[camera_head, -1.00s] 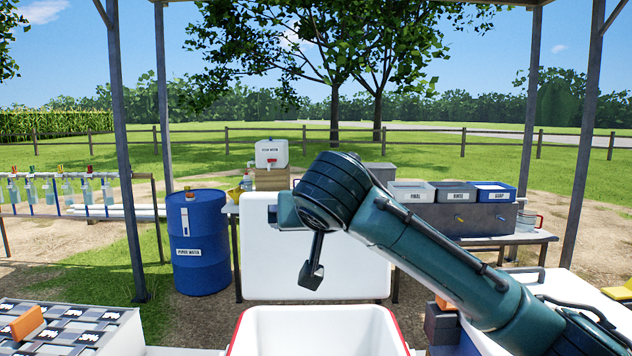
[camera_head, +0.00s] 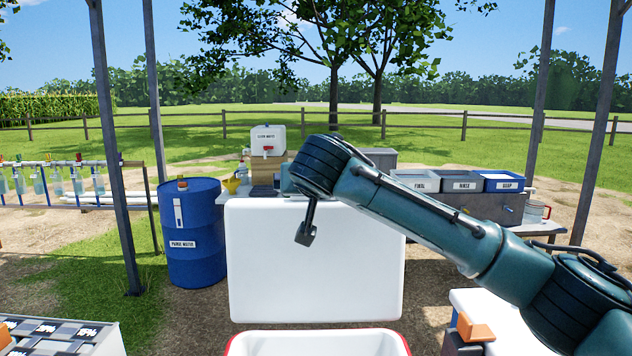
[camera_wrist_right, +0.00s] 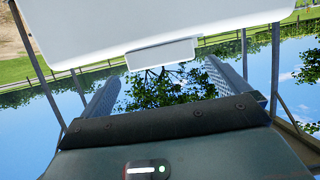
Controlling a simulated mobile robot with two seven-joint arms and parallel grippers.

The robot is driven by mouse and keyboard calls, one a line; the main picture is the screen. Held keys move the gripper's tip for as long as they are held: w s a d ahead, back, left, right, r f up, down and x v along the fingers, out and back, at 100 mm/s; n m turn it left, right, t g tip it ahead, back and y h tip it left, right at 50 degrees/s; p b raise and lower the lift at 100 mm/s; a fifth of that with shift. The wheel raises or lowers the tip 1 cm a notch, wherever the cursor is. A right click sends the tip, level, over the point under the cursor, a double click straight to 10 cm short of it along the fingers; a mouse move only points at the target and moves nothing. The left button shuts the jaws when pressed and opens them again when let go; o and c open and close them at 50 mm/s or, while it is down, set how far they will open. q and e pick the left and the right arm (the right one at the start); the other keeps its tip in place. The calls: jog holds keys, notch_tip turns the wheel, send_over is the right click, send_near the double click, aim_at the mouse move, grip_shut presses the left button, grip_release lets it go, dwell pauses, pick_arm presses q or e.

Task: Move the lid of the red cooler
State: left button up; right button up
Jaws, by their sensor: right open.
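The cooler (camera_head: 232,348) is a white box with a red rim at the bottom centre of the head view; its inside shows white. Its white lid (camera_head: 315,275) stands raised, roughly upright, behind the box opening. In the right wrist view the lid (camera_wrist_right: 160,22) fills the top, and a small raised tab (camera_wrist_right: 160,55) on its edge lies between the finger ends. My right gripper (camera_wrist_right: 163,78) is open, its two fingers apart on either side of the tab; I cannot tell if they touch it. In the head view my right arm hides part of the lid's top edge. My left gripper is not in view.
A blue barrel (camera_head: 194,255) stands left of the lid. Behind it, a table carries a water container (camera_head: 268,141) and labelled bins (camera_head: 460,182). A checkered-top box (camera_head: 100,345) is at lower left. An orange block (camera_head: 474,329) sits at lower right. Metal posts flank the area.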

pick_arm(q)
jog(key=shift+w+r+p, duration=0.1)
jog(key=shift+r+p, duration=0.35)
jog(key=shift+p, duration=0.2)
pick_arm(e)
jog(key=x, duration=0.4)
jog(key=shift+w+r, duration=0.1)
jog(key=shift+w, duration=0.1)
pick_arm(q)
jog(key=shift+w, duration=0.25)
pick_arm(e)
jog(key=shift+x, duration=0.85)
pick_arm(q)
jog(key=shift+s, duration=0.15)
pick_arm(e)
jog(key=shift+a, duration=0.1)
jog(key=c, duration=1.1)
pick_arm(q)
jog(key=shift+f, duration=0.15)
pick_arm(e)
jog(key=shift+s, duration=0.1)
